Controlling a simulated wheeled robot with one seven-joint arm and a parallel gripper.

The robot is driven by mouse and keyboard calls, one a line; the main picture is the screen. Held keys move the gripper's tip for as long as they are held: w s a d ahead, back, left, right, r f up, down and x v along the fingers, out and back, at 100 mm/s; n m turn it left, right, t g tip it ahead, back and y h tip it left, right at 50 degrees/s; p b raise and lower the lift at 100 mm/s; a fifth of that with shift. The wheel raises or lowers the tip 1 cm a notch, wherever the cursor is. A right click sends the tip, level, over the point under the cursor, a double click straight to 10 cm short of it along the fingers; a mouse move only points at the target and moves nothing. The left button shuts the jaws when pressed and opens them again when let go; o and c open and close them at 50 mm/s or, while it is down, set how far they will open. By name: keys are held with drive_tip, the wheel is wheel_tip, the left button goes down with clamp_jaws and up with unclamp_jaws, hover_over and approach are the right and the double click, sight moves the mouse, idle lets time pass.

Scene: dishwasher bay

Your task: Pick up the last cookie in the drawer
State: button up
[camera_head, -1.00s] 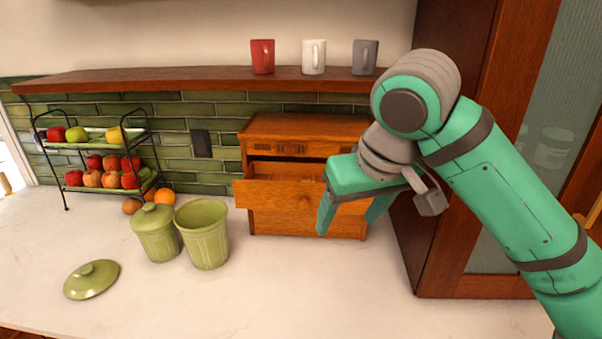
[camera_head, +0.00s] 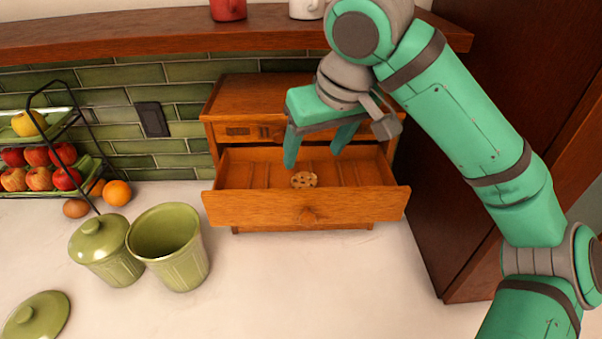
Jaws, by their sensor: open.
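A single round cookie with dark chips (camera_head: 304,179) lies on the floor of the open wooden drawer (camera_head: 250,209), near its middle. The drawer is pulled out from a small wooden cabinet (camera_head: 240,97) on the counter. My gripper (camera_head: 312,162) is open and empty, pointing down over the drawer. Its two fingertips appear above and to either side of the cookie in the picture, and nothing is between them. The exact height above the cookie is hard to tell.
An open green canister (camera_head: 185,262) and a lidded one (camera_head: 105,250) stand left of the cabinet, with a loose lid (camera_head: 38,318) nearby. A fruit rack (camera_head: 75,115) is at far left. A shelf with mugs (camera_head: 150,34) runs overhead. A dark tall cabinet (camera_head: 440,190) stands right.

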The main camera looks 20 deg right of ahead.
sight(305, 179)
drive_tip(key=x, duration=0.4)
drive_tip(key=shift+s+x, duration=0.1)
drive_tip(key=shift+x, duration=1.15)
drive_tip(key=shift+s+x, duration=0.15)
drive_tip(key=shift+x, duration=1.15)
drive_tip(key=shift+d+f, duration=0.1)
drive_tip(key=shift+c, duration=0.3)
drive_tip(key=c, duration=0.6)
